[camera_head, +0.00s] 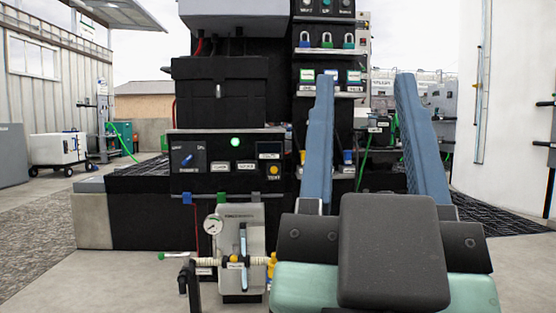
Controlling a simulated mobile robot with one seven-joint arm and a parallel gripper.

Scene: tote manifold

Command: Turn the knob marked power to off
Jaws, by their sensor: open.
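A black control panel (228,181) stands left of centre, facing me. At its upper left is a dark square plate with a blue knob (188,160), its handle tilted with the upper end to the right. The lettering around it is too small to read, so I cannot tell whether it is marked power or which position it points to. A green lamp (235,142) glows to the right of the knob. My gripper (364,80) is in the right foreground, its two blue-grey fingers wide apart and nothing between them. It is apart from the panel.
A yellow button (273,171) sits at the panel's right. Below the panel stand a pale unit with a round gauge (213,224) and a horizontal pipe. A rack with several padlocks (327,41) rises behind my gripper. The floor at left is open, with a white wheeled box (57,149) farther back.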

